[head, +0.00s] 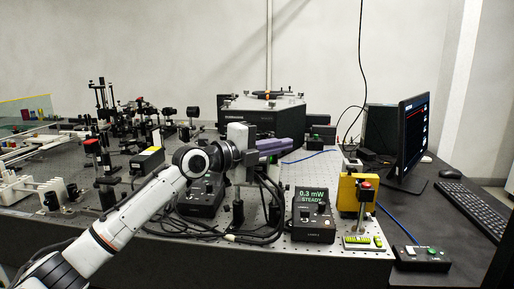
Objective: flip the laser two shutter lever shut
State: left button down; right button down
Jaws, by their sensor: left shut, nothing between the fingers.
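My left arm reaches in from the lower left, and my left gripper (250,155) is at its end, shut and empty. It is beside a purple cylindrical body (277,146) above the bench and overlaps its left end in the picture. I cannot tell whether they touch. A black box (313,221) with a green display reading 0.3 mW STEADY stands at the front of the bench. A similar black box (200,197) is partly behind my arm. I cannot make out the shutter lever or its position. My right gripper is not in view.
Black cables loop below the gripper. A monitor (411,140), keyboard (472,205) and black button box (421,258) are at the right. Optics posts crowd the bench's left and back.

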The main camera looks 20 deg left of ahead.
pick_arm(q)
jog(key=b+v, duration=0.2)
jog(key=v, duration=0.7)
jog(key=shift+s+d, duration=0.1)
jog(key=shift+d, duration=0.1)
jog(key=shift+s+a+r, duration=0.15)
jog(key=shift+s, duration=0.25)
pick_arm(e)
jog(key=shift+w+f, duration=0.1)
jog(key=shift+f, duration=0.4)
